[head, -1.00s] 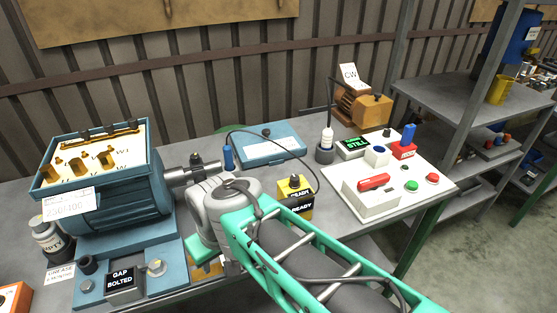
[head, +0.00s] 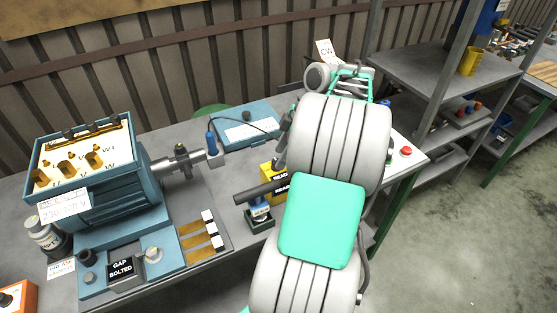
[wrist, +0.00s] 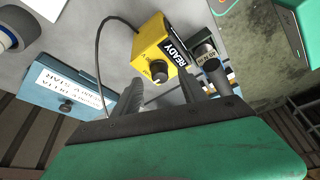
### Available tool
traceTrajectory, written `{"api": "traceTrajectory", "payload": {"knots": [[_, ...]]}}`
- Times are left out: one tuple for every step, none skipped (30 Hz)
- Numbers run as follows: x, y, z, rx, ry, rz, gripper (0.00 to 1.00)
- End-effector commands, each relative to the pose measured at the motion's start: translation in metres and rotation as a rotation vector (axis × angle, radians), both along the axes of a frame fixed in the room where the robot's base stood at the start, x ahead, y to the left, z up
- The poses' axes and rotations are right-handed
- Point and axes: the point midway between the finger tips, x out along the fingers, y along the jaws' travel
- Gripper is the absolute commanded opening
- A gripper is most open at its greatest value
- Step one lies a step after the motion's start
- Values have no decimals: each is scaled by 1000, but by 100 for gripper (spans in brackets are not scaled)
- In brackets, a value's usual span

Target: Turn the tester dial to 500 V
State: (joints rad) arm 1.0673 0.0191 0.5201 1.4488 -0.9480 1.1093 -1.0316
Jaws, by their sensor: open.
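The tester, a yellow box (head: 267,172) with "READY" displays, sits mid-table, partly hidden behind my arm in the head view. In the wrist view the yellow box (wrist: 152,40) shows its black dial (wrist: 158,71) with a pale pointer mark. No voltage figures are legible around the dial. My gripper (wrist: 162,85) is open and empty, its two grey fingers on either side below the dial in the picture. The fingers look apart from the dial, but the remaining distance is unclear. In the head view the fingers cannot be made out clearly.
A dark handled tool (head: 260,195) stands close to the yellow box. A blue case (head: 248,126) lies behind it, with a black cable crossing. The blue motor (head: 95,170) with open terminal box and shaft stands left. An orange box (head: 14,298) is at the lower left.

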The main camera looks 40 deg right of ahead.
Motion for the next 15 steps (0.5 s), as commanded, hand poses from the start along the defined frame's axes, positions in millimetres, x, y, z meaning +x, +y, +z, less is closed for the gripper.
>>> {"api": "traceTrajectory", "payload": {"knots": [[3, 4, -9, 1, 0, 1, 50], [4, 5, -12, 1, -2, 1, 50], [5, 6, -17, 1, -1, 0, 50], [6, 7, -19, 1, 0, 0, 50], [6, 7, -21, 1, -1, 0, 50], [7, 7, -22, 0, 0, -1, 50], [7, 7, -23, -1, -1, -2, 50], [7, 7, -23, -1, -1, -2, 50], [7, 7, -23, -1, -1, -2, 50], [7, 7, -23, -1, -1, -2, 50], [7, 7, -23, -1, -1, -2, 50], [7, 7, -23, -1, -1, -2, 50], [7, 7, -23, -1, -1, -2, 50], [7, 7, -23, -1, -1, -2, 48], [7, 7, -23, -1, -1, -2, 44]]}}
